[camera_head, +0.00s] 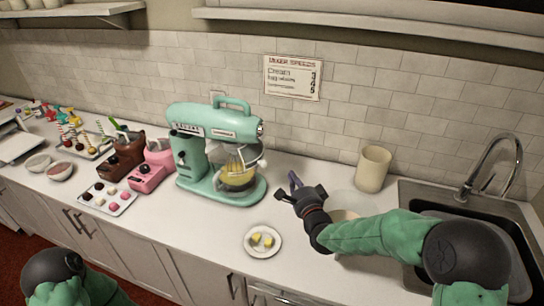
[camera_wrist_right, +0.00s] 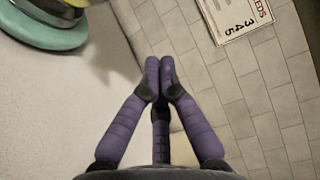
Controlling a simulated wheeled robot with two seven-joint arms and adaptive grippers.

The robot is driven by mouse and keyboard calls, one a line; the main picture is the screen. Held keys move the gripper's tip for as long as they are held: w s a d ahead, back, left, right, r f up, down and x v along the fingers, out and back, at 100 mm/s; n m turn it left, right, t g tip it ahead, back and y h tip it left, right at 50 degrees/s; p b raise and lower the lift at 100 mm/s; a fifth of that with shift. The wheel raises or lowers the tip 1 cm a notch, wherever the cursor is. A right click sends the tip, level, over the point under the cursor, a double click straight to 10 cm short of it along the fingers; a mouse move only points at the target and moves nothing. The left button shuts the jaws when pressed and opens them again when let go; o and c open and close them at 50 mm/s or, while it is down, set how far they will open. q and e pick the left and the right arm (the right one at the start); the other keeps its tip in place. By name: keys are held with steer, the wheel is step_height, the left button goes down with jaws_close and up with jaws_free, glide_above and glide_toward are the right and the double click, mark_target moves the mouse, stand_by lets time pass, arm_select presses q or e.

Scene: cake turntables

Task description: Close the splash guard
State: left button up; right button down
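The mint-green stand mixer (camera_head: 217,150) stands on the counter against the tiled wall. Its clear splash guard (camera_head: 247,157) sits around the top of the glass bowl, above yellow contents; I cannot tell how far open it is. My right gripper (camera_head: 293,181) is to the right of the mixer, apart from it. In the right wrist view its purple fingers (camera_wrist_right: 160,78) come together at the tips with nothing between them. The mixer's base (camera_wrist_right: 50,32) shows at that view's upper left. My left gripper is out of view.
A saucer with yellow pieces (camera_head: 261,252) lies in front. A beige cup (camera_head: 373,168) and sink (camera_head: 478,208) are to the right; a bowl (camera_head: 350,203) is partly behind my right arm. Pink (camera_head: 147,178) and brown devices stand left of the mixer. Counter between mixer and gripper is clear.

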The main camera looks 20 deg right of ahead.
steer(key=w+a+b, duration=0.1)
steer(key=w+a, duration=0.3)
steer(key=w, duration=0.4)
steer(key=shift+b, duration=0.3)
steer(key=shift+a, duration=0.1)
stand_by(0.4)
steer(key=shift+s+a+r+m+h, duration=0.1)
steer(key=shift+s+a+m+h, duration=0.25)
steer(key=shift+h, duration=0.15)
